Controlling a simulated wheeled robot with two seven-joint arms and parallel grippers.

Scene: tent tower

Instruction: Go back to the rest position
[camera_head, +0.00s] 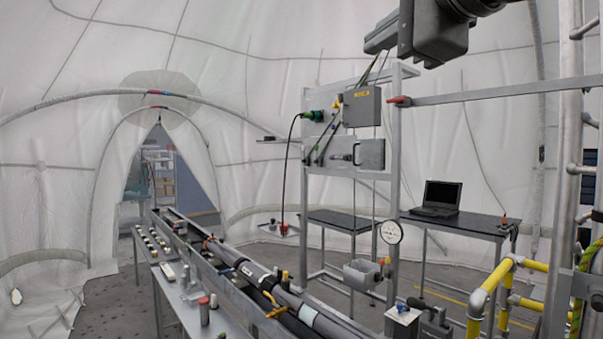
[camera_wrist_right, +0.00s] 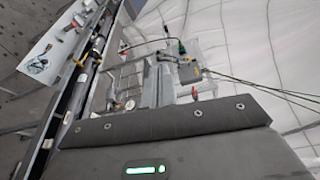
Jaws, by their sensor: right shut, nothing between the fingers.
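My right gripper (camera_head: 382,36) is at the top of the head view, high in front of the metal frame (camera_head: 397,150). Its dark body is cut off by the upper picture edge. In the right wrist view its two grey fingers (camera_wrist_right: 159,68) stand together, with nothing held between them. My left gripper is in neither view.
A grey box (camera_head: 362,107) with cables hangs on the frame. A long pipe (camera_head: 255,270) lies along the bench at lower left. A laptop (camera_head: 437,197) stands on a dark table behind. Yellow pipes (camera_head: 480,300) are at lower right. Floor shows around the tables.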

